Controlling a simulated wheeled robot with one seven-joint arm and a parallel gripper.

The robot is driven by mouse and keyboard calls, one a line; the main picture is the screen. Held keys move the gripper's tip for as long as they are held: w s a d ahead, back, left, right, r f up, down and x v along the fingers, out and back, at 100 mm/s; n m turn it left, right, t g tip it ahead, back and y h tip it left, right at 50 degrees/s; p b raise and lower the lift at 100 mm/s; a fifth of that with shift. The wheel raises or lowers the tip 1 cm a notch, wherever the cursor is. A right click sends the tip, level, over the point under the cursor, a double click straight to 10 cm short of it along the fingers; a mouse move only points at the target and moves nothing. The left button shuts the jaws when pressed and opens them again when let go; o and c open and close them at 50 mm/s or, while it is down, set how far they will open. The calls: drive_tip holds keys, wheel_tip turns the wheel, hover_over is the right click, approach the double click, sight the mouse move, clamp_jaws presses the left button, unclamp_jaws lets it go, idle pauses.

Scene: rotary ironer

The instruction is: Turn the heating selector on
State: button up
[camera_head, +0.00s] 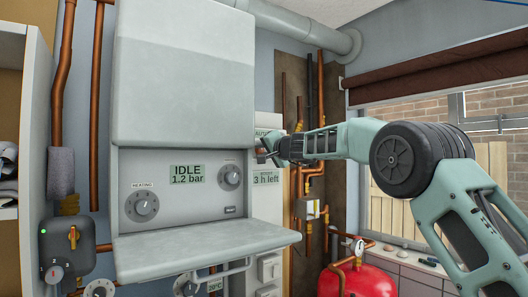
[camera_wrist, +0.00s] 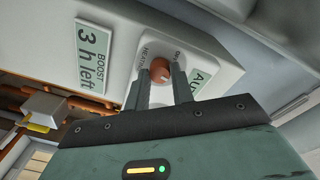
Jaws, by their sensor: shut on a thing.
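The heating selector (camera_wrist: 160,70) is a small red-brown knob on a light control box, seen in the wrist view. The box's front (camera_head: 268,210) also shows in the head view, to the right of the boiler. My gripper (camera_wrist: 160,78) has one finger on each side of the knob and is shut on it. In the head view my gripper (camera_head: 265,151) reaches the box from the right and hides the knob. Small lettering beside the knob is partly covered by the fingers. A display by it begins "AU" (camera_wrist: 203,80); another reads "BOOST 3 h left" (camera_wrist: 92,55).
The boiler (camera_head: 185,80) with an "IDLE 1.2 bar" display and its open flap (camera_head: 205,248) are left of my gripper. Copper pipes (camera_head: 322,130) run on the right. A red tank (camera_head: 357,281) stands below my arm.

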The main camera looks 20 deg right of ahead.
drive_tip(key=m+p, duration=0.1)
drive_tip(key=m, duration=0.4)
drive_tip(key=shift+d+r, duration=0.1)
drive_tip(key=shift+m+p, duration=0.55)
drive_tip(key=shift+m, duration=1.65)
drive_tip(key=o, duration=1)
